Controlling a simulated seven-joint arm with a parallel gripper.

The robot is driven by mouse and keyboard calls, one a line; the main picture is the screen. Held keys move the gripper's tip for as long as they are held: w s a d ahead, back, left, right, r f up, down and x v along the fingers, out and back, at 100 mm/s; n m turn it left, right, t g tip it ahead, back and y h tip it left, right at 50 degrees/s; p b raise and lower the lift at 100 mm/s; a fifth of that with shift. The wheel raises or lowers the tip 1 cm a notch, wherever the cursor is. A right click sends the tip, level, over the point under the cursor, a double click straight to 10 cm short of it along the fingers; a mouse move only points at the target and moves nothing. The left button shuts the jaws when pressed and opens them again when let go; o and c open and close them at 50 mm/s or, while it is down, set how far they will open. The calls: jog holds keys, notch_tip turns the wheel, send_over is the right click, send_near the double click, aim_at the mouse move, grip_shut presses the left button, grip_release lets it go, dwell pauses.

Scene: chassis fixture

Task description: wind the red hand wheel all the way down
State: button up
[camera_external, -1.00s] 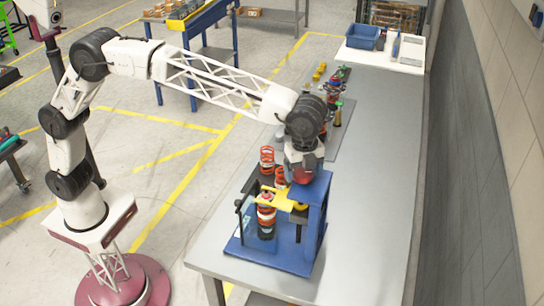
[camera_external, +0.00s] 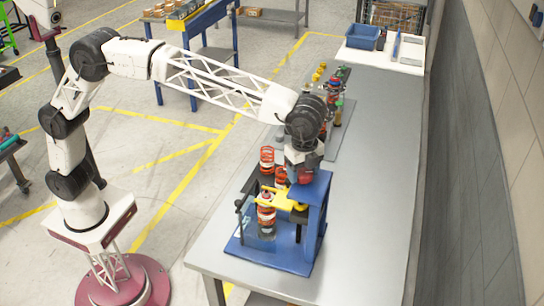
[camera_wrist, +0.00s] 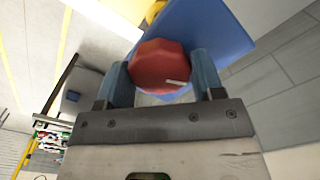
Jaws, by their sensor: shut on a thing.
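The red hand wheel (camera_wrist: 160,65) sits between the two fingers of my gripper (camera_wrist: 158,78) in the wrist view. It is many-sided and has a short white mark near its lower right. The fingers are shut on its sides. In the external view a bit of the red wheel (camera_external: 304,175) shows under my gripper (camera_external: 303,166), at the top of the blue fixture (camera_external: 316,205). The wheel's spindle is hidden.
More orange springs (camera_external: 267,158) stand just behind the fixture. Other colored parts stand on a grey plate (camera_external: 313,143) further back on the bench. A blue bin (camera_external: 362,37) is at the far end. The bench (camera_external: 375,170) right of the fixture is clear.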

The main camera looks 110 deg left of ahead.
jog(key=m, duration=1)
jog(key=shift+m, duration=0.3)
jog(key=m, duration=0.5)
jog(key=shift+m, duration=1)
jog(key=shift+m, duration=1.6)
